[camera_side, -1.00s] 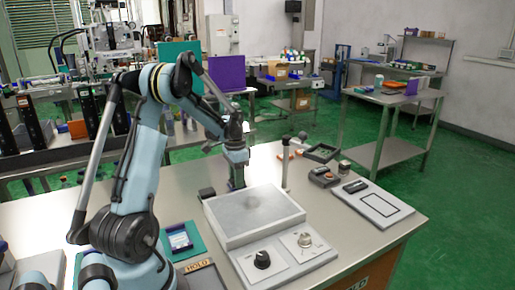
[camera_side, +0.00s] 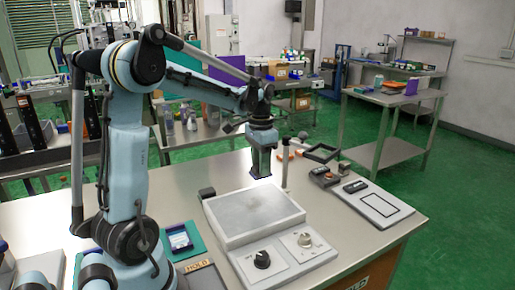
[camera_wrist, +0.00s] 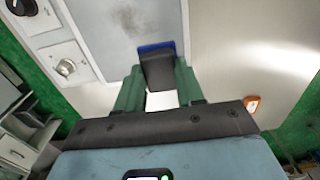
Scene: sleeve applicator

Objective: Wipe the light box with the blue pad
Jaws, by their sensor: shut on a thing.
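The light box (camera_side: 232,228) lies on the bench in the side view, with a pale flat panel on top. A grey smudge (camera_wrist: 128,17) shows on its panel in the wrist view and faintly in the side view (camera_side: 255,198). My gripper (camera_wrist: 159,74) is shut on the dark handle of the blue pad (camera_wrist: 156,46). The pad's blue edge shows in the wrist view, just beyond the fingertips. In the side view my gripper (camera_side: 262,173) hangs near the box's far edge, with the pad apparently above the surface.
Two knobs (camera_side: 261,260) sit on the box's near side. A small post (camera_side: 285,164) stands by its far right corner. A black-framed tray (camera_side: 322,153), small dark devices (camera_side: 324,176) and a grey board (camera_side: 370,219) with a black outline lie to the right.

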